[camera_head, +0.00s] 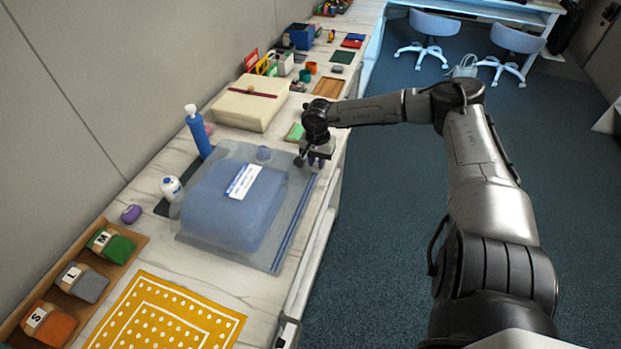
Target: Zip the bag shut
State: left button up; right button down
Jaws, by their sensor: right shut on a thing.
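The bag (186,228) is a clear, flat plastic bag on the counter with a bulky blue folded item (225,210) inside. A white label (243,181) lies on top. A blue zip strip (293,232) runs along the bag's right edge, beside the counter's front edge. My right gripper (314,164) is at the far end of this strip, pointing down and shut on what is probably the zip slider. The slider itself is too small and hidden by the fingers to make out. My left gripper is not in view.
A blue pump bottle (199,134) and a white bottle (172,188) stand left of the bag. A cream box (250,103) is behind it. A yellow dotted cloth (165,316) and a wooden tray (23,318) are in front. Open floor lies to the right.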

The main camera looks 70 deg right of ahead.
jog(key=shift+d, duration=0.95)
jog(key=c, duration=1)
grip_release()
jog(key=shift+r, duration=0.1)
